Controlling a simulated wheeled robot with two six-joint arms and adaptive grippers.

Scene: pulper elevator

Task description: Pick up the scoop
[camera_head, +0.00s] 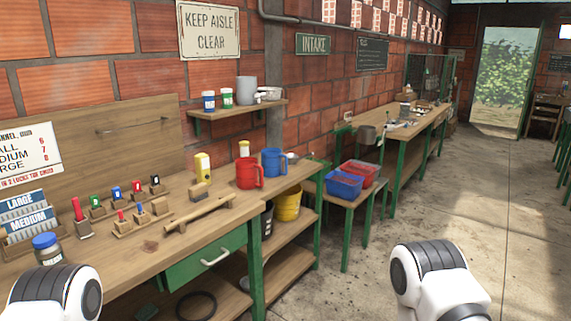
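I cannot make out a scoop with certainty. A small silver metal item (269,93) lies at the right end of the wall shelf, beside a grey cup (247,90); it may be a scoop, but it is too small to tell. Only white and black parts of my two arms show, at the bottom left and bottom right. Neither gripper is in view.
A wooden workbench (110,262) on the left holds a red mug (249,173), a blue mug (273,161), a blue-lidded jar (46,249) and colored stamps. Blue (344,184) and red bins stand on a low table. The aisle floor (460,190) at right is clear.

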